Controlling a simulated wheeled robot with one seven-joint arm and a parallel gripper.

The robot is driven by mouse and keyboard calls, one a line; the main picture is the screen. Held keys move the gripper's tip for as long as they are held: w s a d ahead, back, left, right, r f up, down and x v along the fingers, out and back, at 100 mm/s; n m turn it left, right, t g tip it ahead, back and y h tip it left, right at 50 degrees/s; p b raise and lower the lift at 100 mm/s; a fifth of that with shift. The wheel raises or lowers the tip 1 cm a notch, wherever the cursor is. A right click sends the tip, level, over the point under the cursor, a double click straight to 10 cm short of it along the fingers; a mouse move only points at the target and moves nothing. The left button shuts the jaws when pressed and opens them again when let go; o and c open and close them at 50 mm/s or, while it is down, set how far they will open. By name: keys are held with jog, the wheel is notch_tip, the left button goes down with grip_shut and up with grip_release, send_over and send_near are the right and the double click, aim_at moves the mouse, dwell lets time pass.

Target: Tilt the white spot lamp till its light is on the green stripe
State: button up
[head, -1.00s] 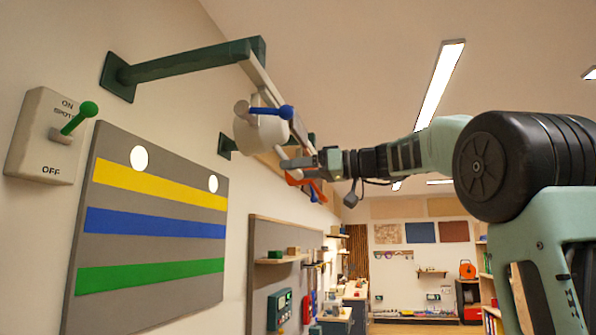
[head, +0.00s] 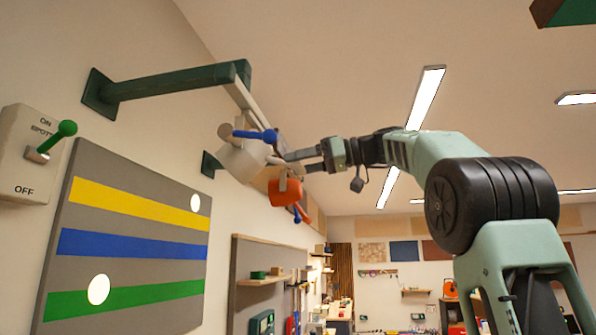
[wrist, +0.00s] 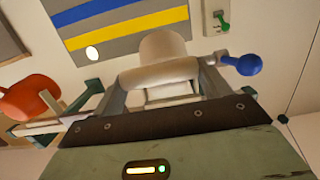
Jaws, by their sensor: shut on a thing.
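The white spot lamp (head: 243,161) hangs from a grey arm on a green wall bracket and faces the striped board, tilted downward. A blue-knobbed handle (head: 268,136) sticks out from its side. My gripper (head: 288,159) is shut on the lamp's rear part. In the wrist view its fingers stand on both sides of the white lamp (wrist: 163,75). On the board, one round light spot (head: 98,289) lies on the left part of the green stripe (head: 150,295). Another light spot (head: 195,203) lies at the upper edge of the yellow stripe (head: 125,200), near its right end.
An orange lamp (head: 285,191) hangs just beyond the white one, close to my gripper. A switch box (head: 24,150) with a green-tipped lever is on the wall left of the board. The blue stripe (head: 130,245) runs between yellow and green. Open room lies below my arm.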

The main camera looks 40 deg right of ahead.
jog(key=shift+r, duration=0.45)
jog(key=o, duration=1.4)
jog(key=shift+f, duration=0.1)
jog(key=v, duration=1.7)
jog(key=shift+d+b, duration=0.15)
jog(key=shift+b, duration=0.3)
jog(key=shift+s, duration=0.15)
